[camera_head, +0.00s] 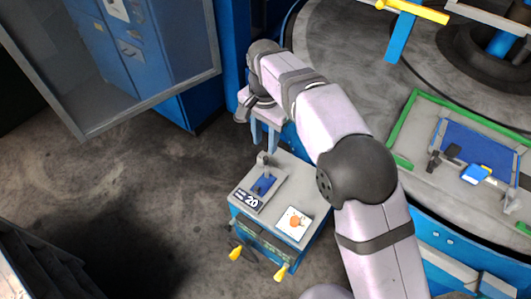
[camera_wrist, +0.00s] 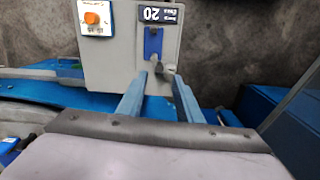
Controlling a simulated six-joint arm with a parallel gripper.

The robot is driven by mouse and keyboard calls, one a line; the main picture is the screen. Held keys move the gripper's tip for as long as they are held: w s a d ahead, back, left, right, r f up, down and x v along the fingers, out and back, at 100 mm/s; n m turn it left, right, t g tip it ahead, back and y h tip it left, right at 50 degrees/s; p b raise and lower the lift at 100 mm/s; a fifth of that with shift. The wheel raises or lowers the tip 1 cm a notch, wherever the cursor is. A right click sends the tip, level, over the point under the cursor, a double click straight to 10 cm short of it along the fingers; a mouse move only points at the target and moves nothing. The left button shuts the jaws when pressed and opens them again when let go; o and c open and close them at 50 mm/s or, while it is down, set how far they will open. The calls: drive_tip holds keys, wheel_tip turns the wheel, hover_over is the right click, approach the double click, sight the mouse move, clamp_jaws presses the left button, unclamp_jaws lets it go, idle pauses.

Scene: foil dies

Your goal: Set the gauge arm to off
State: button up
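A small grey lever (camera_head: 262,160), which looks like the gauge arm, stands at the back edge of a grey-topped cabinet (camera_head: 285,180), beside a blue plate (camera_head: 264,184) and a "20" label (camera_head: 247,200). In the wrist view, the lever (camera_wrist: 160,68) lies just beyond the fingertips, at the end of the blue plate (camera_wrist: 153,43). My gripper (camera_head: 264,148) is above the cabinet's back edge, its fingers pointing down. In the wrist view, my gripper (camera_wrist: 157,78) is open, with a gap between the light blue fingers. I cannot tell whether a finger touches the lever, or read its setting.
An orange knob (camera_head: 295,221) on a white plate sits on the same cabinet top. Yellow handles (camera_head: 281,272) stick out from the cabinet's front. A green-framed tray (camera_head: 414,125) is at the right. A blue cabinet (camera_head: 190,100) stands behind. The floor at left is clear.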

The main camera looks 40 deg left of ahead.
sight(266, 158)
drive_tip(key=shift+f+p, duration=1.45)
drive_tip(key=shift+f, duration=2.1)
clamp_jaws()
